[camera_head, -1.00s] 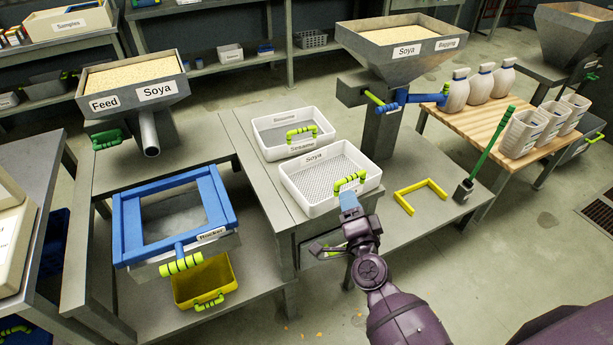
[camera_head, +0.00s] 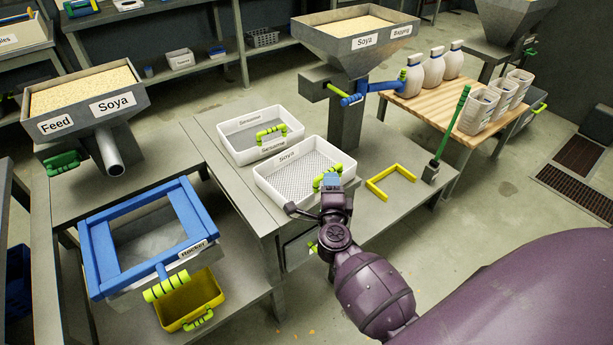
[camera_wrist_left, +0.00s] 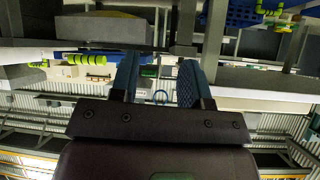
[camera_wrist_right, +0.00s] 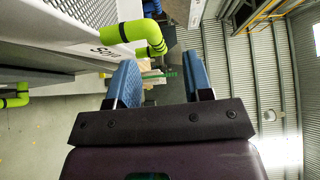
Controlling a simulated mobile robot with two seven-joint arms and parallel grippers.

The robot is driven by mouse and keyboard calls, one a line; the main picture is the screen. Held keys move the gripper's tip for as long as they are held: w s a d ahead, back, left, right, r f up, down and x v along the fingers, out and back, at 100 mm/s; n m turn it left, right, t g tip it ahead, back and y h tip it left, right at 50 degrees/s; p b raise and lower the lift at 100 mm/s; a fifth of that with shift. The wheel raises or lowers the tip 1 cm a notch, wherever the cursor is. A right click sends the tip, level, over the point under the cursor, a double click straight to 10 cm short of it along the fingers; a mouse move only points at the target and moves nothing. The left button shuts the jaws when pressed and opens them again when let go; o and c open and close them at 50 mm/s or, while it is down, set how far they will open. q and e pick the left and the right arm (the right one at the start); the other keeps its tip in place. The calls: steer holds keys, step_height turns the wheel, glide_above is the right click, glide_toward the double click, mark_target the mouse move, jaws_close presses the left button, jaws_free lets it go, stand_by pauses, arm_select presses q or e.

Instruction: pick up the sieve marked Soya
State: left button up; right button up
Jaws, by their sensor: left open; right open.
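The sieve marked Soya (camera_head: 272,186) is a white rectangular tray with a mesh floor and a yellow-green handle (camera_head: 328,180). It lies at the near edge of the middle table. My right gripper (camera_head: 331,182) is open at the sieve's right front corner and partly covers the handle. In the right wrist view, the sieve's labelled wall (camera_wrist_right: 95,50) is at upper left. The handle (camera_wrist_right: 130,32) reaches toward the space between the blue fingers (camera_wrist_right: 160,78), and I cannot tell whether they touch. My left gripper (camera_wrist_left: 158,78) is open and empty in its wrist view, and out of the head view.
The Sesame sieve (camera_head: 238,137) sits just behind. A Soya hopper (camera_head: 357,42) stands behind on the right, with a yellow bracket (camera_head: 390,183) and a green-handled brush (camera_head: 448,140) nearby. The blue-framed Rocker (camera_head: 97,250) is at lower left.

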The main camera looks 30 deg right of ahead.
steer(key=x, duration=0.2)
steer(key=b+x, duration=0.1)
steer(key=x, duration=0.1)
steer(key=shift+w+f, duration=0.25)
steer(key=shift+w, duration=0.15)
steer(key=shift+w+d+r, duration=0.1)
steer(key=shift+w+d, duration=0.05)
steer(key=shift+w, duration=0.15)
jaws_close()
